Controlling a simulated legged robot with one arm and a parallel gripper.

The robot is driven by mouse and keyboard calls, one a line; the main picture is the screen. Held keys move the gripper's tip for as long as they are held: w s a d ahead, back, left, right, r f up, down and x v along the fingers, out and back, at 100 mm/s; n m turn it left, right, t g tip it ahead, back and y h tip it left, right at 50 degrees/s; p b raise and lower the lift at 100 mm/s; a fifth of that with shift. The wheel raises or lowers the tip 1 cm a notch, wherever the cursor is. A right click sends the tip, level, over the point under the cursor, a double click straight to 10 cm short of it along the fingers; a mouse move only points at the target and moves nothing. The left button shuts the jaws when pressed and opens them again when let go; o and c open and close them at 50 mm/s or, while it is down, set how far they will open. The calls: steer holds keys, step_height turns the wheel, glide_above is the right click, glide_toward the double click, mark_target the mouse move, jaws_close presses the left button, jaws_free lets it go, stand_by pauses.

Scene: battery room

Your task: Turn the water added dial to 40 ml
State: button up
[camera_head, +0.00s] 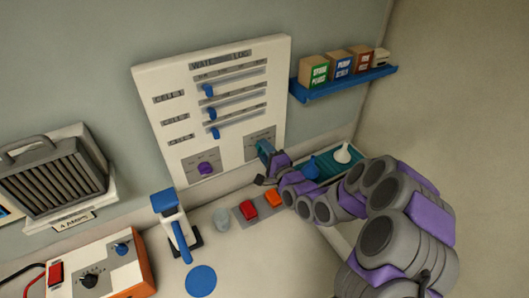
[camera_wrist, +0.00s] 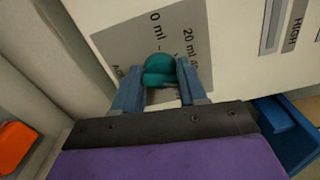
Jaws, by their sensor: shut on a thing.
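The water added dial is a teal knob (camera_wrist: 158,68) on a grey label plate of the white panel (camera_head: 220,105). In the wrist view, "0 ml" and "20 ml" show on the plate, and part of another mark is cut off behind a finger. My gripper (camera_wrist: 157,88) has one blue finger on each side of the knob and is shut on it. In the head view my gripper (camera_head: 264,152) is at the panel's lower right and covers much of the dial. I cannot tell which mark the knob points to.
The panel also has blue sliders and a purple knob (camera_head: 206,168). A blue shelf (camera_head: 345,84) with small boxes is at upper right. Below are a red button block (camera_head: 248,210), an orange block (camera_head: 273,199), a blue-handled lever (camera_head: 172,220) and a teal tray (camera_head: 325,165) holding a white funnel.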

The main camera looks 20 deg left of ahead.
steer(key=shift+f+m, duration=0.15)
steer(key=shift+m, duration=0.15)
steer(key=o, duration=1)
steer(key=shift+w, duration=0.15)
steer(key=shift+o, duration=0.2)
steer(key=p+v, duration=1)
steer(key=v, duration=0.7)
steer(key=shift+d+p, duration=0.2)
steer(key=shift+p, duration=0.1)
